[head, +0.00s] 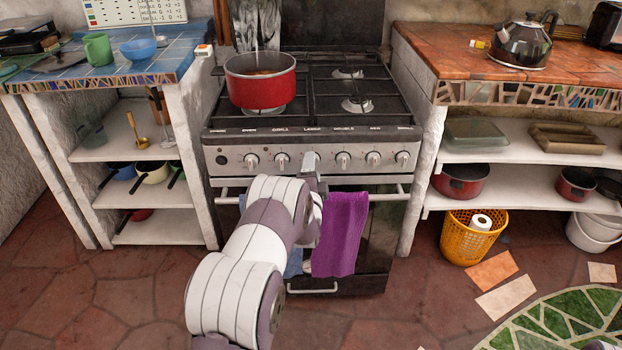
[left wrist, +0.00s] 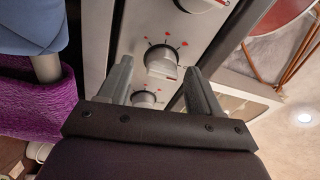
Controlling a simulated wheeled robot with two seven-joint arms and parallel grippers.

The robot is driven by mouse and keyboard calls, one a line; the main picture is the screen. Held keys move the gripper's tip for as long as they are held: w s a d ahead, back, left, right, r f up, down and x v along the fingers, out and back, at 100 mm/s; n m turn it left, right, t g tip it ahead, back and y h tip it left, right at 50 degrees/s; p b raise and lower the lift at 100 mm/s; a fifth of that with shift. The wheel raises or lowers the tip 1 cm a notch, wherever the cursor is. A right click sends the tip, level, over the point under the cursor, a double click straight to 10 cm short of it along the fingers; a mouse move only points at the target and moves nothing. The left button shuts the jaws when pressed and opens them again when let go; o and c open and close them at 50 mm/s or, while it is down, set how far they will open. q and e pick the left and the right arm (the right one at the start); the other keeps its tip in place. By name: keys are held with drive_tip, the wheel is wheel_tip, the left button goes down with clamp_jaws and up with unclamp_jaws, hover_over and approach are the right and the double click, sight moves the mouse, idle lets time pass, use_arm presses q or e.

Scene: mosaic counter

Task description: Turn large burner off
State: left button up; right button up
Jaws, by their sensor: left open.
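The stove (head: 330,147) has a row of knobs along its front panel, with small labels above them. My left gripper (head: 311,164) is at the panel below the label that reads "LARGE", and it covers most of the knob there. In the left wrist view, one silver knob (left wrist: 162,62) with red marks around it lies between the fingertips of my open left gripper (left wrist: 158,72). I cannot tell whether the fingers touch it. A second knob (left wrist: 145,97) shows nearer, between the fingers. My right gripper is not in view.
A red pot (head: 261,92) with food stands on a left burner; I cannot make out a flame. A purple towel (head: 341,234) hangs on the oven handle (head: 385,196) below the panel. Counters with shelves flank the stove. A yellow basket (head: 466,241) stands on the floor at right.

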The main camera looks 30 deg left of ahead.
use_arm(q)
drive_tip(key=p+v, duration=0.2)
drive_tip(key=v, duration=0.9)
drive_tip(key=shift+s+d, duration=0.25)
drive_tip(key=shift+s, duration=0.1)
drive_tip(key=shift+f, duration=0.1)
